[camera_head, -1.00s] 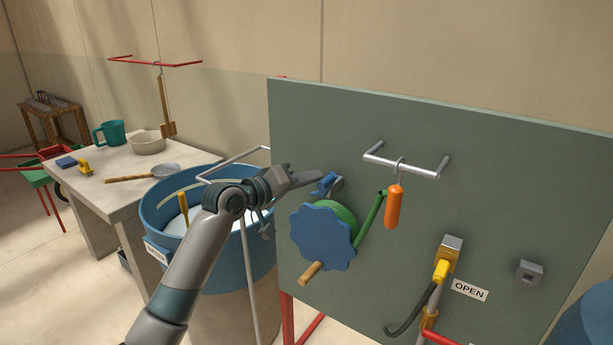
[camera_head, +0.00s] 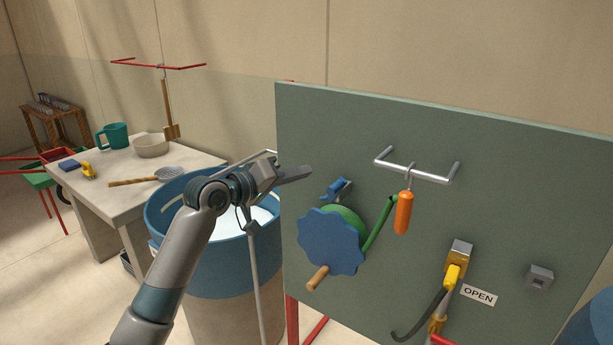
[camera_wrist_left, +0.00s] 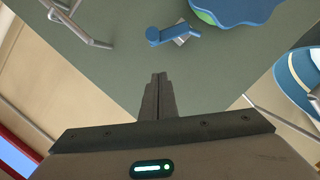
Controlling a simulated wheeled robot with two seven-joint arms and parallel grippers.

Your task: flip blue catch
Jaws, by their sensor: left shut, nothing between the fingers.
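The blue catch (camera_head: 332,190) is a small lever on a grey bracket on the green panel (camera_head: 420,135), just above the blue scalloped wheel (camera_head: 328,243). In the left wrist view the catch (camera_wrist_left: 155,36) lies beyond the fingertips, with its blue lever pointing left. My left gripper (camera_head: 306,171) is shut and empty, up and left of the catch in the head view. In the left wrist view its closed fingers (camera_wrist_left: 160,78) point at the panel, with a visible gap to the catch. My right gripper is not in view.
A green crank arm (camera_head: 379,223) and an orange handle (camera_head: 403,213) hanging from a metal bar (camera_head: 412,169) are right of the catch. A yellow lever (camera_head: 453,277) sits lower right by an OPEN label. A blue tub (camera_head: 232,266) stands left of the panel.

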